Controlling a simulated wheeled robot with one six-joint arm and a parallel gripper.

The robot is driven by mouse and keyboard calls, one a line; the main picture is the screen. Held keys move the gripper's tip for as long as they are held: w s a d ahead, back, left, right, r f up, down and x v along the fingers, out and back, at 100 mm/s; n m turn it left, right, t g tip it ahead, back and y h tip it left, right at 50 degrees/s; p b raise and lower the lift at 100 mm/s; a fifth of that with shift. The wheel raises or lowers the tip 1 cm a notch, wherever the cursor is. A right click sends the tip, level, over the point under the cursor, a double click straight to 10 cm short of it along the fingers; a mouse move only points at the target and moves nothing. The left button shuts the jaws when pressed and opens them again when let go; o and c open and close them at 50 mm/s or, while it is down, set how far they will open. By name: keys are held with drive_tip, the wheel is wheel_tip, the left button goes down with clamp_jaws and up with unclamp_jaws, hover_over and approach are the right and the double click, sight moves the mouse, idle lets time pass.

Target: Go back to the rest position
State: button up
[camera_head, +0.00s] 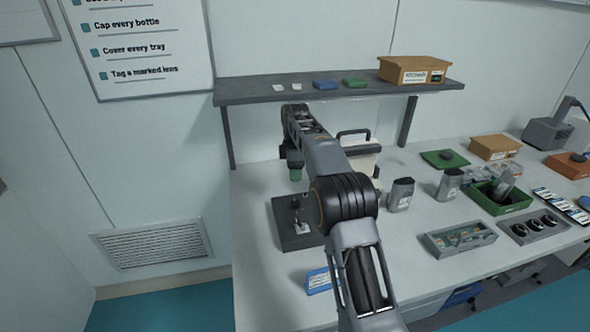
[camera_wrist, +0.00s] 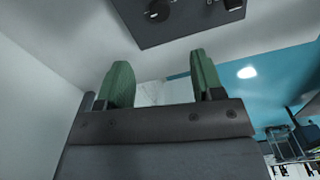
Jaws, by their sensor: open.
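My gripper (camera_wrist: 163,80) shows its two green fingers apart in the wrist view, with nothing between them. In the head view my gripper (camera_head: 295,173) hangs at the end of my arm over the back left of the white table (camera_head: 262,200), below the grey shelf (camera_head: 300,92). My arm reaches from the bottom of the picture up and away, and hides part of the table. The wrist view also shows a dark box with knobs (camera_wrist: 190,22) beyond the fingers. It stands on the table in front of my gripper in the head view.
A cream case with a dark handle (camera_head: 364,158) stands right of my forearm. Grey containers (camera_head: 401,194), a green bin (camera_head: 500,198) and a grey tray (camera_head: 460,238) fill the right. A blue card (camera_head: 318,281) lies near the front. The shelf bears small items and a cardboard box (camera_head: 414,70).

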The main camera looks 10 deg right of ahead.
idle(0.3)
drive_tip(key=f+m, duration=0.2)
drive_tip(key=s+f+m, duration=0.1)
drive_tip(key=f+m, duration=0.1)
drive_tip(key=m, duration=0.1)
drive_tip(key=shift+s+f+m, duration=0.1)
drive_tip(key=shift+f+m, duration=0.2)
drive_tip(key=shift+f, duration=0.05)
drive_tip(key=s+r+m+t, duration=0.2)
drive_tip(key=s+m, duration=0.3)
drive_tip(key=s, duration=1.1)
drive_tip(key=s+r+m+t, duration=0.2)
drive_tip(key=s+m, duration=0.3)
drive_tip(key=s, duration=1.1)
drive_tip(key=shift+s+r, duration=0.25)
drive_tip(key=shift+r, duration=0.15)
drive_tip(key=shift+a, duration=0.1)
drive_tip(key=shift+c, duration=0.4)
